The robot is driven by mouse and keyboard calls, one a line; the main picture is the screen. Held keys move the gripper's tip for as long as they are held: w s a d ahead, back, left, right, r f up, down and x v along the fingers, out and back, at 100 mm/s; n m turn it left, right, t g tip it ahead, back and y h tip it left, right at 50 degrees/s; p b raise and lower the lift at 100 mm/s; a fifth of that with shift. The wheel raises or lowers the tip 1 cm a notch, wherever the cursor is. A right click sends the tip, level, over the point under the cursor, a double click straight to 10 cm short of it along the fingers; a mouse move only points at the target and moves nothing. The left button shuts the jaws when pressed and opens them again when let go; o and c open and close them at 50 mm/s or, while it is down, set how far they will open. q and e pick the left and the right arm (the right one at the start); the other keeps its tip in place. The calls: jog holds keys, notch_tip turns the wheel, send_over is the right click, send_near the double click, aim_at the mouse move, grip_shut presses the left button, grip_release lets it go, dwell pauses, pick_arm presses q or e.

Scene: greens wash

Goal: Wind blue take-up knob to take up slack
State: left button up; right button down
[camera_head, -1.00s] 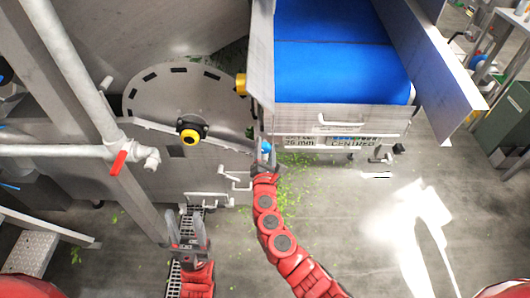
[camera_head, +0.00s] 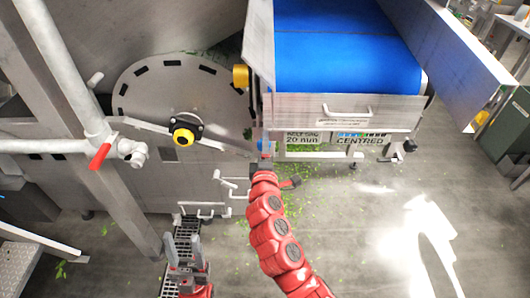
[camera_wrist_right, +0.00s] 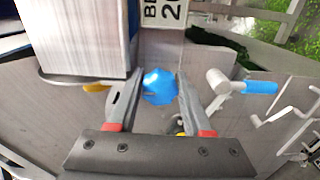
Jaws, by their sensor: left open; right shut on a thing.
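The blue take-up knob (camera_wrist_right: 159,87) is a lobed blue disc between the fingers of my right gripper (camera_wrist_right: 150,92) in the right wrist view. The right gripper is shut on it. In the head view my right gripper (camera_head: 264,160) reaches the lower left corner of the conveyor, and the knob is mostly hidden there. The blue conveyor belt (camera_head: 345,60) lies above and to the right. A plate below it reads 20 mm and CENTRED (camera_head: 340,140). My left gripper (camera_head: 187,252) is open and empty over a floor grate, at the lower left.
A steel drum cover with a yellow-and-black hub (camera_head: 183,136) stands left of the conveyor. A pipe with a red valve lever (camera_head: 100,157) is further left. A blue-gripped handle (camera_wrist_right: 258,87) sits right of the knob.

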jog(key=m+b, duration=0.3)
jog(key=f+m+b, duration=0.1)
jog(key=m+b, duration=0.2)
jog(key=shift+b, duration=0.3)
jog(key=shift+r+m+b, duration=0.2)
jog(key=shift+m+b, duration=1.3)
jog(key=shift+m, duration=0.2)
jog(key=shift+c, duration=1.6)
grip_release()
jog(key=shift+r, duration=0.1)
jog(key=shift+s, duration=0.15)
